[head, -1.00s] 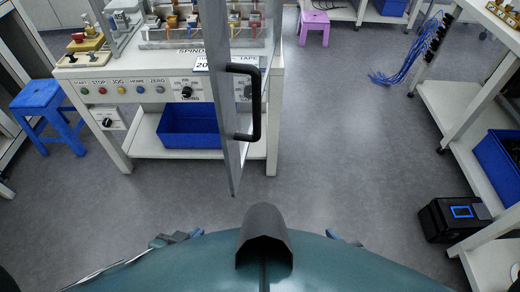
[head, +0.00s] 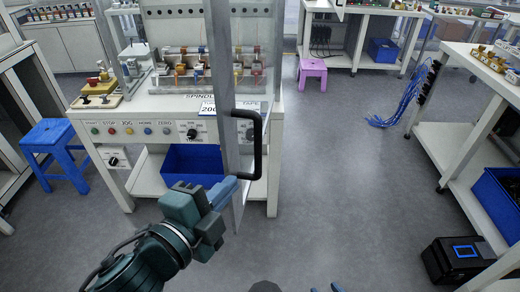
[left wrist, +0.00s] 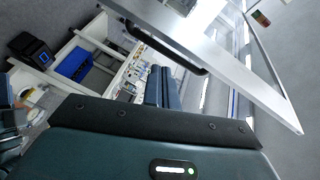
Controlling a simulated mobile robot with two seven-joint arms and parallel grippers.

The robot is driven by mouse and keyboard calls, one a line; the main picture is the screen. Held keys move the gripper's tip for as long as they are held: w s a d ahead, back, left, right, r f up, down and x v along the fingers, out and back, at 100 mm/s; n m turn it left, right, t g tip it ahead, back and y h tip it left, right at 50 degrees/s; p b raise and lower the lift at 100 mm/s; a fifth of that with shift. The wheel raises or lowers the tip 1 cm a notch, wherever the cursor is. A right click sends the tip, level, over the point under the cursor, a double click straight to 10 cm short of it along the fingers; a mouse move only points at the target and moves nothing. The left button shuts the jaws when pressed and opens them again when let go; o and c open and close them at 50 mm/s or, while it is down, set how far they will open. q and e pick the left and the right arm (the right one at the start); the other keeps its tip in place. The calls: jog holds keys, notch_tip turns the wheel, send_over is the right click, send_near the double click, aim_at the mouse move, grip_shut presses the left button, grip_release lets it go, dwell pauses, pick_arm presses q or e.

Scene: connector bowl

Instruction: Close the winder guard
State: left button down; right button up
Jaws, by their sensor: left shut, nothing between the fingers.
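The winder guard (head: 225,90) is a clear panel in a grey metal frame, swung open and edge-on toward me from the winder bench (head: 150,105). Its black bar handle (head: 258,145) is on the right side of the frame. My left gripper (head: 222,190) has shut, empty blue fingers by the lower part of the guard frame, near the handle's lower end; I cannot tell whether they touch. In the left wrist view the shut fingers (left wrist: 158,86) point toward the bench, with the guard frame (left wrist: 225,65) above and right. Only a blue sliver, probably my right gripper (head: 335,288), shows at the bottom edge.
Spindles with coloured spools (head: 215,72) stand on the bench behind the guard. A blue bin (head: 190,160) sits on its lower shelf. A blue stool (head: 55,150) is at left, a purple stool (head: 312,72) farther back. The floor right of the guard is clear.

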aim_at(259, 152)
pick_arm(q)
jog(key=w+d+r+m+h+p, duration=0.35)
jog(key=w+d+m, duration=0.25)
jog(key=d, duration=0.4)
jog(key=shift+g, duration=0.4)
jog(key=a, duration=0.3)
jog(key=w+a+f, duration=0.1)
jog(key=shift+a+f, duration=0.1)
jog(key=shift+a, duration=0.05)
jog(key=shift+a, duration=0.1)
